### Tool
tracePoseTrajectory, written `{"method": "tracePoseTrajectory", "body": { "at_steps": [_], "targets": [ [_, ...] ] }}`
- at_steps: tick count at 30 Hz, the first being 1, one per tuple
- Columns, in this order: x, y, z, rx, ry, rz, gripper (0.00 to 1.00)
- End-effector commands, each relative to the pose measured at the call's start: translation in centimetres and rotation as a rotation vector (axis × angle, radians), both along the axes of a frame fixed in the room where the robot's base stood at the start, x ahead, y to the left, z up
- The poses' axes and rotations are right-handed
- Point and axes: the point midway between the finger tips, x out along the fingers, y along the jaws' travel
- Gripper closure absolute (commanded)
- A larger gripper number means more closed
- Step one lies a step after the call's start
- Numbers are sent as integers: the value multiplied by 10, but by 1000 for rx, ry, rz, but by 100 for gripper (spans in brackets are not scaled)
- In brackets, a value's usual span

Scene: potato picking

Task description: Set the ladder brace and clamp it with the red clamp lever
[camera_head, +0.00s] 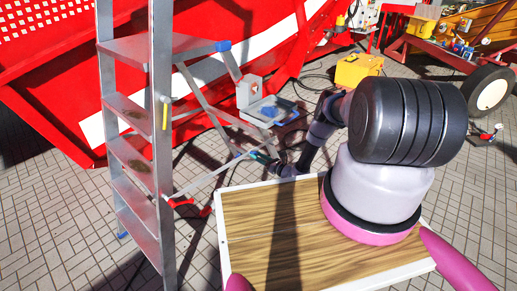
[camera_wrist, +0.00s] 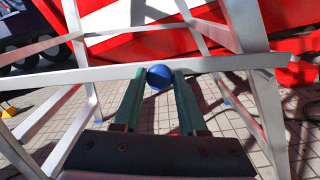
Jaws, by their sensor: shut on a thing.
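The metal stepladder (camera_head: 160,130) stands upright at the left in the head view, its legs spread. The ladder brace (camera_head: 208,180), a thin pale bar, runs between its front and rear legs. In the wrist view the brace (camera_wrist: 100,74) crosses the picture nearly level. My gripper (camera_head: 250,155) is at the brace, seen small in the head view. In the wrist view my gripper (camera_wrist: 160,80) has its green fingers shut on a blue knob (camera_wrist: 160,77) at the brace. The red clamp lever (camera_head: 181,202) is by the front leg, away from my gripper; I cannot make it out in the wrist view.
A grey open box (camera_head: 262,110) stands behind the brace, with a yellow case (camera_head: 357,69) farther back. A large red machine (camera_head: 50,80) fills the back left. Cables lie on the paving. My wood-topped base occupies the front.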

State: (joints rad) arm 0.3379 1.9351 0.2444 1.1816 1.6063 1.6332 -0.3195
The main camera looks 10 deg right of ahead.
Motion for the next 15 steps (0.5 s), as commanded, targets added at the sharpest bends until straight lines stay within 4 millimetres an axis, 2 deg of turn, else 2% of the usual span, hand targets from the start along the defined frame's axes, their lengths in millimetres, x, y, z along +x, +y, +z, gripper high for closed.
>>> {"method": "tracePoseTrajectory", "body": {
  "at_steps": [3,12,13,14,15],
  "targets": [
    [-1,0,-8,11,10,1,100],
    [-3,0,-11,8,16,0,100],
    [-3,0,-11,8,16,0,47],
    [-3,0,-10,9,15,0,36],
    [-2,0,-10,9,15,0,29]
  ]
}}
